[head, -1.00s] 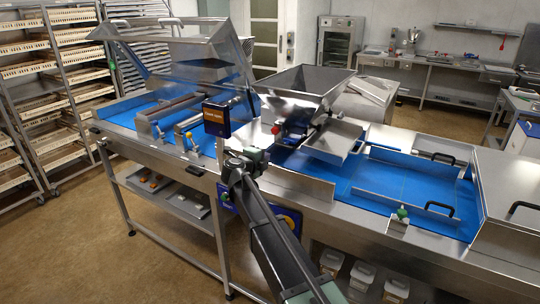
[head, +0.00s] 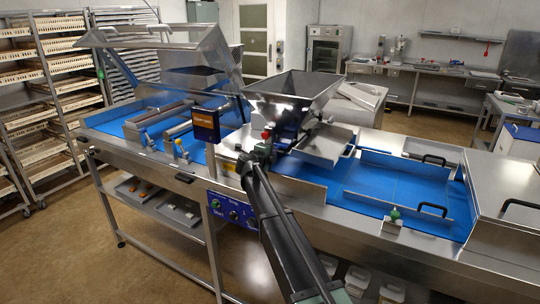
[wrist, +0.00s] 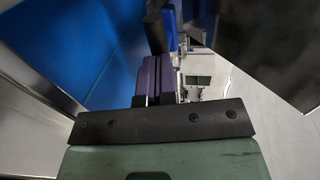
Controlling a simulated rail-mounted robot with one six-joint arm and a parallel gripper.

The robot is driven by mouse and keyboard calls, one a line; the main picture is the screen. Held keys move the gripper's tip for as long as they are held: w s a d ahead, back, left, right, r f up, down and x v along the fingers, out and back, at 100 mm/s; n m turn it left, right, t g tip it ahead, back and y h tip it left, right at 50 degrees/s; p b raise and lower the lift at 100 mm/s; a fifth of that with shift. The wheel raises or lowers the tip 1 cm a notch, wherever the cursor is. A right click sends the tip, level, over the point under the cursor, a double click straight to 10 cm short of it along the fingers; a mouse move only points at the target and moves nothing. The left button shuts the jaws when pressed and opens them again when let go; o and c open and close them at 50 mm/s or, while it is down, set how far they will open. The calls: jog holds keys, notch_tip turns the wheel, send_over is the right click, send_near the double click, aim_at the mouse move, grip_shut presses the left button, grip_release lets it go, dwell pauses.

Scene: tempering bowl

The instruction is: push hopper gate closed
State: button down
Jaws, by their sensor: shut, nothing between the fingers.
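The steel hopper (head: 290,98), a funnel with a wide open top, stands over the blue conveyor. A small red knob (head: 266,134) shows low on its front left side, just beyond my gripper. I cannot tell how far the gate itself is open, as my gripper and the hopper's underside hide it. My gripper (head: 262,150) is close in front of the hopper's lower end, and contact cannot be made out. In the wrist view, a dark finger (wrist: 155,35) shows beyond the gripper's body, with nothing held.
A small display box (head: 206,125) stands left of the hopper. A steel chute (head: 323,146) lies to its right. The blue belt (head: 375,190) is clear further right, between low guide rails.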

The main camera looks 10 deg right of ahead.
jog(key=shift+w+d+r, duration=0.1)
jog(key=shift+w+d, duration=0.35)
jog(key=shift+w, duration=0.15)
jog(key=shift+w+d, duration=0.4)
jog(key=shift+w, duration=0.2)
jog(key=shift+s+r, duration=0.1)
jog(key=p+v, duration=0.3)
jog(key=v, duration=1.1)
